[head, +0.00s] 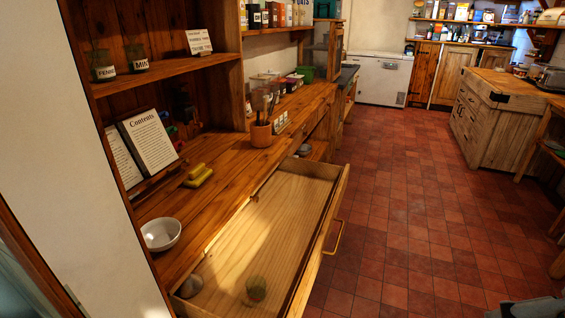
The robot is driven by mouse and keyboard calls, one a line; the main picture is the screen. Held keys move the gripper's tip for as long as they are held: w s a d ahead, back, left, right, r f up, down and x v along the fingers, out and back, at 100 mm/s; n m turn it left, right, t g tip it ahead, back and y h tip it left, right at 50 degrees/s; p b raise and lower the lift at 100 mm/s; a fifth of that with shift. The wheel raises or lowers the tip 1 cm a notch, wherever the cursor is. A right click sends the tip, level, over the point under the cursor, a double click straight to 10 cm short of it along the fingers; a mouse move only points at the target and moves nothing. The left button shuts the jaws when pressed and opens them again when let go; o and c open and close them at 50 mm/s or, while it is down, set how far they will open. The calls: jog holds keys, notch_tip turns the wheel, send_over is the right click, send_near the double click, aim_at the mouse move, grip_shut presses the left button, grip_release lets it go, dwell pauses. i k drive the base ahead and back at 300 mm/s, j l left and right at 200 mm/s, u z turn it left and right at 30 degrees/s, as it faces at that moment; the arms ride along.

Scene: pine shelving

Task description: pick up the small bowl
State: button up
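A small white bowl (161,235) sits upright on the wooden counter (222,180) at the left, near the counter's front edge. It looks empty. Nothing touches it. My gripper does not show clearly in the head view. A dark grey shape cut off at the bottom right edge may be part of my arm, but I cannot tell.
An open, mostly empty drawer (290,207) juts out below the counter, holding a greenish glass (256,289) and a small grey object (190,287). Yellow blocks (198,176), an open book (148,142) and a utensil pot (261,134) stand behind. The tiled floor (400,220) is clear.

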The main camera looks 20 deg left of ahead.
aim_at(160, 234)
jog(key=i+l+u, duration=0.2)
jog(key=i+l, duration=0.55)
jog(key=i+j+u, duration=0.15)
jog(key=u, duration=1.6)
jog(key=i+u, duration=0.15)
jog(key=i, duration=0.2)
jog(key=j, duration=0.05)
